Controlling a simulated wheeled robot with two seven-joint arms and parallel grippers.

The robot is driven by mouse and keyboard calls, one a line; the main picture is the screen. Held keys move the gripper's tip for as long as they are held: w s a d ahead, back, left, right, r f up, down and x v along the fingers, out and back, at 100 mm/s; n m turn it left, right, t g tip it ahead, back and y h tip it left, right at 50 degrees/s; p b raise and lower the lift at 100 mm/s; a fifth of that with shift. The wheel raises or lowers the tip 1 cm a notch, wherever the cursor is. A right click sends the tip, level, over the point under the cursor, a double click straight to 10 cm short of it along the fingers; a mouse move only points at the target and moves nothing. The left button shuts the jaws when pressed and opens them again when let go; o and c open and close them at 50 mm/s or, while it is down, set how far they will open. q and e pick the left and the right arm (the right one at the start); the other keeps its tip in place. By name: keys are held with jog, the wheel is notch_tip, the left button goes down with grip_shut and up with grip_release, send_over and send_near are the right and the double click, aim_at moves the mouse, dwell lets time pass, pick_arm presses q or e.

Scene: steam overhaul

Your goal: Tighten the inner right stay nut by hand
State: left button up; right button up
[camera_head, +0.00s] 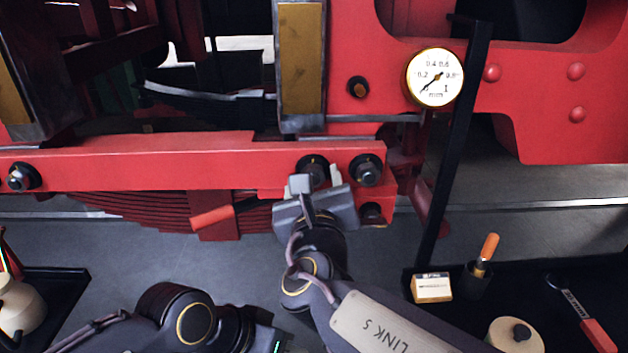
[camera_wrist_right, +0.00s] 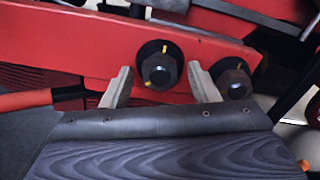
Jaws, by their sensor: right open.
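The inner right stay nut (camera_head: 316,168) is a dark hex nut on a black washer, on the front of the red stay beam (camera_head: 200,163). It also shows in the right wrist view (camera_wrist_right: 158,71), with yellow marks on its rim. My right gripper (camera_head: 320,182) is open, and its pale fingers (camera_wrist_right: 160,85) stand left and right of this nut, apart from it as far as I can see. A second, outer nut (camera_head: 367,170) sits just to the right on the beam. My left arm shows at the bottom, but its gripper is out of sight.
An orange-red handle (camera_head: 212,218) sticks out left of my right gripper below the beam. A black post (camera_head: 455,150) stands right of the nuts, near a pressure gauge (camera_head: 435,77). A dark tray (camera_head: 550,290) with tools lies at the lower right.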

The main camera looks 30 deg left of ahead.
jog(key=c, duration=1)
jog(key=shift+f+m+b, duration=0.15)
jog(key=shift+m+b, duration=9.55)
jog(key=shift+m, duration=0.5)
jog(key=o, duration=1)
